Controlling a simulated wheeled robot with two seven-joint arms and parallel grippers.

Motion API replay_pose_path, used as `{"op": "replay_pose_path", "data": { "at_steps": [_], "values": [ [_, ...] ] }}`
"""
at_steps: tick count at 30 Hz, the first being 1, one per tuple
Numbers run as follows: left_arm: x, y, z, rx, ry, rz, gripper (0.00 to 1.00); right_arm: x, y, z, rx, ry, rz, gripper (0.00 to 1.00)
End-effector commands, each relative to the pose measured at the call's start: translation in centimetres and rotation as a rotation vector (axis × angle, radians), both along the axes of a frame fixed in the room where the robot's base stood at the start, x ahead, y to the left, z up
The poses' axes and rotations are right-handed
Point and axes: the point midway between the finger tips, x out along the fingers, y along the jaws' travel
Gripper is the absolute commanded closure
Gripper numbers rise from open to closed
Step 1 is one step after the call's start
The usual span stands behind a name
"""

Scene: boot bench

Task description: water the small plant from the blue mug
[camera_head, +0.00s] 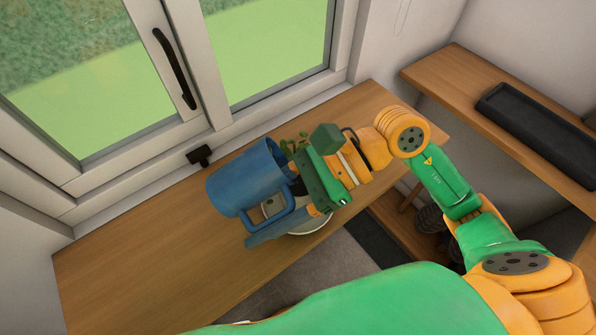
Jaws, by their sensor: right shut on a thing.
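The blue mug (238,184) is tilted, its open mouth facing up and to the right and its handle toward me. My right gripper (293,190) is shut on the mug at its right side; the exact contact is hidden. The small plant shows as a few green leaves (291,143) just right of the mug's rim, behind my right gripper. Its pot is mostly hidden by the mug and gripper. I cannot tell whether any water is in or leaving the mug. My left gripper is not in view.
A pale round dish edge (312,227) and a flat blue-grey bar (268,234) show below the mug. The wooden top (140,250) is clear at left. The window (180,80) stands close behind. A dark tray (540,135) lies on the right shelf.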

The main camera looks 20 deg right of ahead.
Motion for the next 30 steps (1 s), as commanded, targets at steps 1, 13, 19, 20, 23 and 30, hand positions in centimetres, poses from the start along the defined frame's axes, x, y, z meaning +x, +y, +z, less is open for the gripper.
{"op": "replay_pose_path", "data": {
  "at_steps": [1, 13, 19, 20, 23, 30],
  "values": [
    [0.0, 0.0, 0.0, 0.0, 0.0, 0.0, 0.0, 0.0, 0.0, 0.0, 0.004, -0.001, 0.0, 1.0],
    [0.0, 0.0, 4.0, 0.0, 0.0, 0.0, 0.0, 0.0, -0.1, -0.4, -0.308, -0.021, 0.005, 1.0],
    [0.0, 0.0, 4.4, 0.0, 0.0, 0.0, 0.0, 0.0, 0.4, -1.9, -0.484, -0.034, 0.006, 1.0],
    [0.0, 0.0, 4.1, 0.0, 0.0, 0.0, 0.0, 0.0, 0.5, -2.4, -0.496, -0.032, 0.006, 1.0],
    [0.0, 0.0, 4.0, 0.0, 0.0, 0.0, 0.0, -0.1, 0.7, -2.7, -0.518, -0.031, 0.005, 1.0],
    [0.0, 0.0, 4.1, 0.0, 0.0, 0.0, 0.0, -0.1, 0.7, -2.7, -0.518, -0.031, 0.004, 1.0]
  ]
}}
